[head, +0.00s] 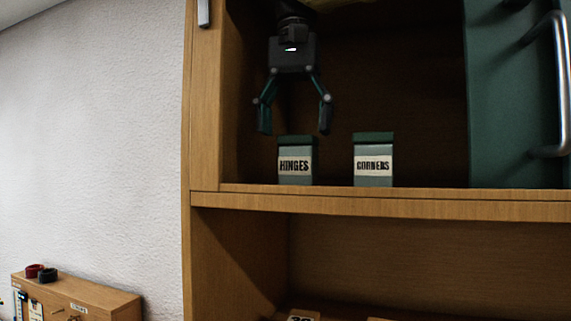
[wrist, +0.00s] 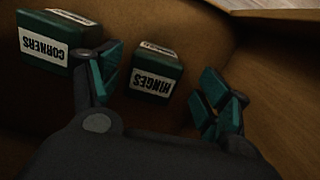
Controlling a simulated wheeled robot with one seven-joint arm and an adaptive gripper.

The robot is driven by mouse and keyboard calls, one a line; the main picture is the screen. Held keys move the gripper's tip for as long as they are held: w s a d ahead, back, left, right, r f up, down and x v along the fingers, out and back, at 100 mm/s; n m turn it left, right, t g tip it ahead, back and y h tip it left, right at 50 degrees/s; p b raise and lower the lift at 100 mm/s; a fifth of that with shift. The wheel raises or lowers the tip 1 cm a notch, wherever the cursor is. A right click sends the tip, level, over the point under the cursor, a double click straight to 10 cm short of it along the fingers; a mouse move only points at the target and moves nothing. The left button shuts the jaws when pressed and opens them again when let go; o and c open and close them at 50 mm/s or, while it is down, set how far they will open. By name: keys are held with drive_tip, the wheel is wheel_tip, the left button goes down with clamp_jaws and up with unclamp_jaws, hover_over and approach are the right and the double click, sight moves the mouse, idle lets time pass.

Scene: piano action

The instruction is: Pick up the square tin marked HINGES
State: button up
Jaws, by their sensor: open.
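The square tin marked HINGES (head: 296,165) stands upright on the cabinet shelf, grey-green with a dark green lid and a white label. My gripper (head: 294,120) is open and empty, pointing down just above this tin. In the wrist view the HINGES tin (wrist: 155,72) shows between the fingers of my gripper (wrist: 160,88), apart from both of them. A similar tin marked CORNERS (head: 373,165) stands to its right in the head view. In the wrist view the CORNERS tin (wrist: 52,45) is at the upper left, close to one finger.
The wooden shelf (head: 400,208) has a front edge just before the tins. The cabinet's left side wall (head: 203,110) is near my gripper. A green door with a metal handle (head: 560,90) is at the right. A low wooden unit (head: 90,298) stands at the lower left.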

sight(299, 165)
drive_tip(key=shift+w+d+r, duration=0.15)
drive_tip(key=shift+w, duration=0.45)
drive_tip(key=shift+d+f+p, duration=0.25)
drive_tip(key=shift+f+p, duration=0.15)
drive_tip(key=shift+f, duration=0.65)
drive_tip(key=shift+d+f+p, duration=0.1)
drive_tip(key=shift+f+p, duration=1.1)
drive_tip(key=shift+f, duration=1.35)
drive_tip(key=c, duration=1.3)
